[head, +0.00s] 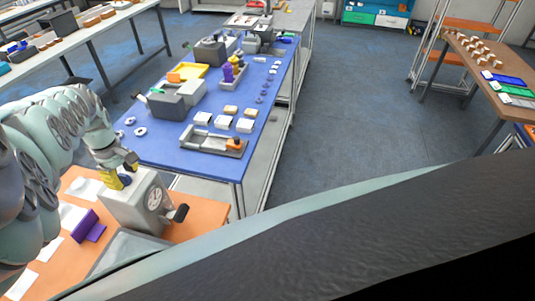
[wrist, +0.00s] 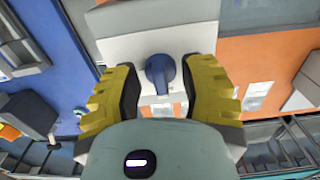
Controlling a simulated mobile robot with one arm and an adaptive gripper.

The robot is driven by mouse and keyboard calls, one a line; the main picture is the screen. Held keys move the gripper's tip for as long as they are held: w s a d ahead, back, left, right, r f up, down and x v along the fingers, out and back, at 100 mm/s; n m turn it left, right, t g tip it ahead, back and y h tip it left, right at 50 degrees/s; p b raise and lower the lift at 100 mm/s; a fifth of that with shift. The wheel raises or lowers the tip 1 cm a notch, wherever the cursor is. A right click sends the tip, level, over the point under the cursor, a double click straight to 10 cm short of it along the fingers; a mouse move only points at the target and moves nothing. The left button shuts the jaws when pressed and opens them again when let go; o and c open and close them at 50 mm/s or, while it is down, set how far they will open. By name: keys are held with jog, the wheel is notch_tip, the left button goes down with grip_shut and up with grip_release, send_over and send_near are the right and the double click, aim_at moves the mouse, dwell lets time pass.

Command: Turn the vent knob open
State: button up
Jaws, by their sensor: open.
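The vent knob (wrist: 160,72) is a dark blue knob with a short stem, on the pale face of a grey box (wrist: 150,40). In the wrist view it lies between the fingers of my gripper (wrist: 159,88). The yellow and black fingers are open, one on each side, with a visible gap to the knob. In the head view my gripper (head: 117,180) is at the left side of the grey box (head: 125,207). The knob is not visible there. The box also carries a round dial (head: 154,198) and a dark handle (head: 179,214) on its right.
The box stands on an orange table (head: 205,229) with a purple holder (head: 88,227) and white sheets (head: 45,250) beside it. A blue workbench (head: 163,150) with trays and small parts stands behind. Open floor (head: 340,110) lies to the right.

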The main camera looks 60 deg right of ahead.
jog(key=shift+o, duration=0.4)
jog(key=shift+d, duration=0.1)
grip_shut()
jog(key=m, duration=0.1)
jog(key=m+b, duration=0.1)
jog(key=m, duration=0.2)
jog(key=shift+w+a+m, duration=0.1)
jog(key=shift+a+m, duration=0.15)
jog(key=shift+m, duration=0.15)
jog(key=m+b, duration=0.2)
jog(key=m, duration=0.2)
jog(key=shift+a+f+m+b, duration=0.1)
jog(key=shift+f+m+b, duration=0.05)
jog(key=shift+m+b, duration=0.2)
jog(key=m+b, duration=0.3)
jog(key=m, duration=0.2)
jog(key=shift+w, duration=0.1)
jog(key=shift+m+b, duration=0.65)
jog(key=shift+m, duration=1)
jog(key=shift+r, duration=0.2)
